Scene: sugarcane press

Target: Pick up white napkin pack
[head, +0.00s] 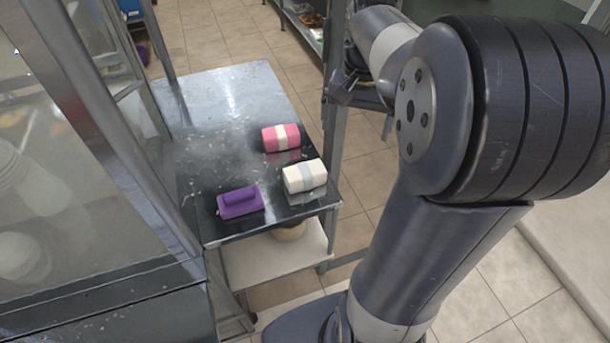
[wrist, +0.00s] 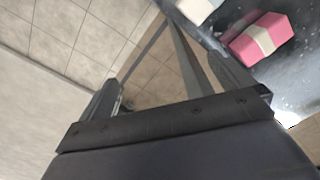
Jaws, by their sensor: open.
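The white napkin pack (head: 305,177), with a pale grey band, lies on the dark metal table (head: 205,180) near its front right corner. In the wrist view a white pack (wrist: 198,8) shows partly at the top edge, cut off by the frame. My gripper (wrist: 165,86) is open and empty, apart from the pack. In the wrist view its fingers are over the table's edge and the floor, with the pack beyond the fingertips. In the head view my gripper is largely hidden by the table frame's post and my arm.
A pink pack with a cream band (head: 281,138) lies just behind the white one. A purple block-like item (head: 240,202) lies to its left. A metal post (head: 336,110) rises at the table's right side. A glass-sided cabinet (head: 75,150) stands at left. The table's back is clear.

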